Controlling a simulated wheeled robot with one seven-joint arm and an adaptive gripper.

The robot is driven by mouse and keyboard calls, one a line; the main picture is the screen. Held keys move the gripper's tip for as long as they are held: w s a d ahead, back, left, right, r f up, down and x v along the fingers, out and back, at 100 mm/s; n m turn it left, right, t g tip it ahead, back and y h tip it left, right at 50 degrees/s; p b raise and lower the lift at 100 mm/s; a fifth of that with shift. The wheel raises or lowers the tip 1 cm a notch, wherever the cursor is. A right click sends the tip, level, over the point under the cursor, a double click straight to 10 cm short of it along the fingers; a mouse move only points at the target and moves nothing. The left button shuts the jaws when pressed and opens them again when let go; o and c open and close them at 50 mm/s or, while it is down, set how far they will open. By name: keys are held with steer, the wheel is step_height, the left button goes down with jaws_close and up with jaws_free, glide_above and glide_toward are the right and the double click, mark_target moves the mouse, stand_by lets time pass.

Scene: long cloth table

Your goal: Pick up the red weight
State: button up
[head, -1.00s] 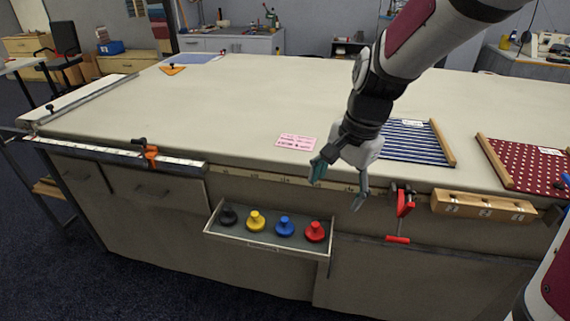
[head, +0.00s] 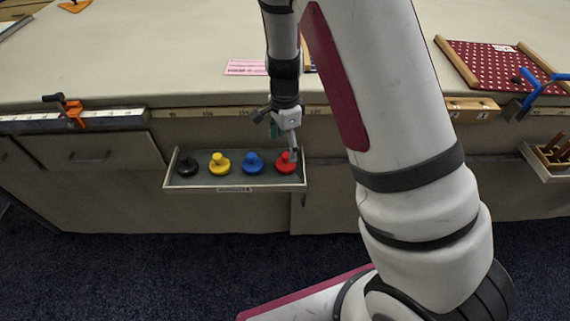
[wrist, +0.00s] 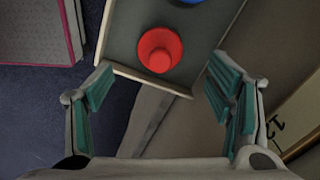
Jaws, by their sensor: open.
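The red weight (head: 286,163) stands upright at the right end of an open shallow drawer (head: 235,188), with a wide base and a knob on top. In the wrist view the red weight (wrist: 160,49) lies ahead of the open fingers, near the drawer's corner. My gripper (head: 284,143) is just above the red weight in the head view, and one finger overlaps it there. In the wrist view my gripper (wrist: 170,95) is open with teal pads spread wide and nothing between them.
Blue (head: 253,163), yellow (head: 219,164) and black (head: 187,166) weights stand left of the red one in the drawer. The table edge (head: 200,114) runs just behind and above the drawer. An orange clamp (head: 75,113) is at the left; a blue clamp (head: 537,92) is at the right.

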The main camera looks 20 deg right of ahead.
mark_target(286, 154)
step_height(286, 154, down, 7)
steer(key=shift+d+f+b, duration=0.15)
steer(key=shift+b, duration=0.6)
steer(key=c, duration=1.7)
